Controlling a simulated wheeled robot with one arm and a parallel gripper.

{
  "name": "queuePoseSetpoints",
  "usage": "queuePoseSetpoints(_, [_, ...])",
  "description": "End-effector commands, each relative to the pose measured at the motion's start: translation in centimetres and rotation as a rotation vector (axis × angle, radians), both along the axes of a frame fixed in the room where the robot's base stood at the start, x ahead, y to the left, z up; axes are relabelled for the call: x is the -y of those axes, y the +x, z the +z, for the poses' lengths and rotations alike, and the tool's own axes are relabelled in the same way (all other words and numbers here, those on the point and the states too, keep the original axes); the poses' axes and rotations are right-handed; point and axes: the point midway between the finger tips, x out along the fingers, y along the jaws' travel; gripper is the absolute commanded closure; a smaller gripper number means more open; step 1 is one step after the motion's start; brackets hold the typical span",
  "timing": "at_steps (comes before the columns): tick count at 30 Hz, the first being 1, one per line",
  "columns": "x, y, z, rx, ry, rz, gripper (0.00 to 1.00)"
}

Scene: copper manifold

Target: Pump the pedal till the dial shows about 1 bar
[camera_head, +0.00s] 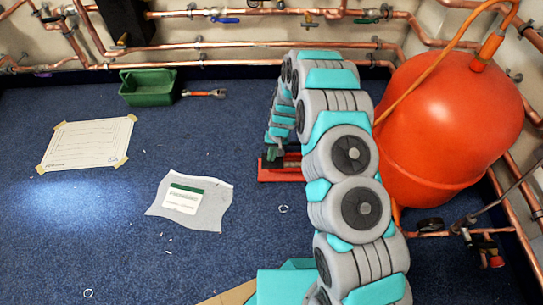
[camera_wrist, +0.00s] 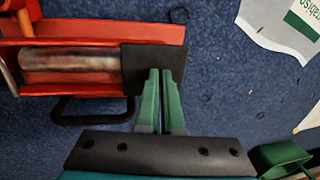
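The red foot pump (camera_head: 280,174) lies on the blue carpet beyond my arm, partly hidden by it. In the wrist view the pump's red frame (camera_wrist: 100,30) holds a metal cylinder (camera_wrist: 70,58), with a black pedal pad (camera_wrist: 153,66) at its right end. My gripper (camera_wrist: 160,72) has its two green fingers together with nothing visible between them. Their tips overlap the pad's lower part in the picture; I cannot tell whether they press on it. A dark round fitting (camera_head: 430,225), possibly the dial, sits by the pipes at right; no reading is visible.
A large orange-red tank (camera_head: 450,125) stands at right, close to my arm. Copper pipes (camera_head: 240,65) run along the back wall. A green bin (camera_head: 148,88), a brush-like tool (camera_head: 204,93) and paper sheets (camera_head: 90,143) lie on the carpet.

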Motion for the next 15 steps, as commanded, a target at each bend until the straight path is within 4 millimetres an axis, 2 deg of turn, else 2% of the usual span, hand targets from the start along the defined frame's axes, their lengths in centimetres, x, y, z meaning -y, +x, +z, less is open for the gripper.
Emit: queuePoseSetpoints(15, [0.0, 0.2, 10.7, 0.006, 0.004, 0.000, 1.00])
